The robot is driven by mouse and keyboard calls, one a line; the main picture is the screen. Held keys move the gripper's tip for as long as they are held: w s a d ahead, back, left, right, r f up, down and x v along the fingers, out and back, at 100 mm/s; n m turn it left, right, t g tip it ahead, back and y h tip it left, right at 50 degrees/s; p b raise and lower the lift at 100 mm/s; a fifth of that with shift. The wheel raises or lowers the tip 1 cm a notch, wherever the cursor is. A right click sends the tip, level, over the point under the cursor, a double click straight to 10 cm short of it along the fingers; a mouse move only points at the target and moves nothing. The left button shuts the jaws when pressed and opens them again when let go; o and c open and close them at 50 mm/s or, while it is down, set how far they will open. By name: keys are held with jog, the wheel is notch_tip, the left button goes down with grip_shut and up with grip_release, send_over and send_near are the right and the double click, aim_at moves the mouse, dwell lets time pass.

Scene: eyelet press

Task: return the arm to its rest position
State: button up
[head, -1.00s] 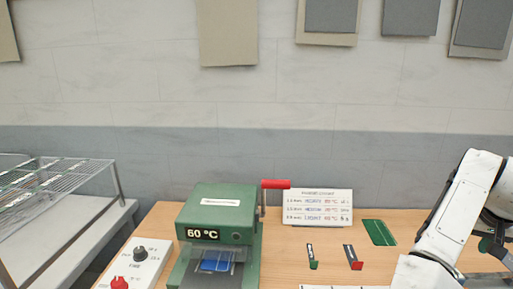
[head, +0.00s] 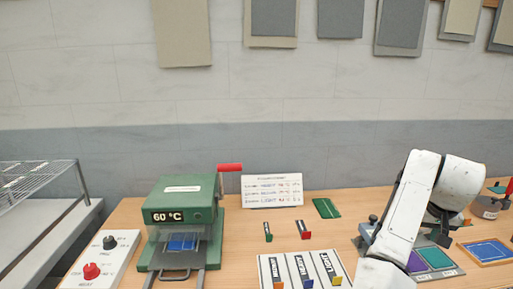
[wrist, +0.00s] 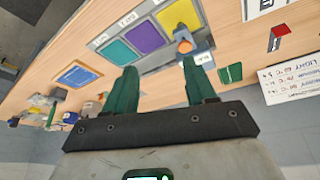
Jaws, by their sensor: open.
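My white arm (head: 408,210) stands bent at the right of the bench in the head view, its lower end running out of the bottom edge. In the wrist view my gripper (wrist: 160,88) shows two green fingers spread apart with nothing between them. The fingers point over the bench, towards a panel with yellow, purple and green pads (wrist: 145,37). A small orange-topped piece on a blue-grey base (wrist: 200,57) lies beyond the right fingertip; I cannot tell whether they touch. In the head view my fingers are not visible.
The green press (head: 183,204) reading 60 °C stands left, with a knob box (head: 106,258) beside it. A sign card (head: 272,188), a green card (head: 326,208) and a labelled tray (head: 263,270) are mid-bench. A blue-faced tray (head: 487,251) lies right. A wire rack (head: 35,180) stands far left.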

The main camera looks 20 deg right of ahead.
jog(key=s+a+f+n+g, duration=0.1)
jog(key=s+a+f+n, duration=0.1)
jog(key=s+a+f, duration=0.6)
jog(key=s+a+f+n, duration=0.2)
jog(key=s+a+f, duration=0.3)
jog(key=f, duration=0.5)
jog(key=s+a+f+n+y, duration=0.1)
jog(key=s+a+f, duration=0.2)
jog(key=s+a, duration=0.5)
jog(key=s+a+f+n+g+y, duration=0.1)
jog(key=s+a+f, duration=0.3)
jog(key=s+a, duration=0.4)
jog(key=shift+s+a+f+n+y, duration=0.15)
jog(key=shift+s+a+n+y, duration=0.05)
jog(key=shift+a+n+y, duration=0.15)
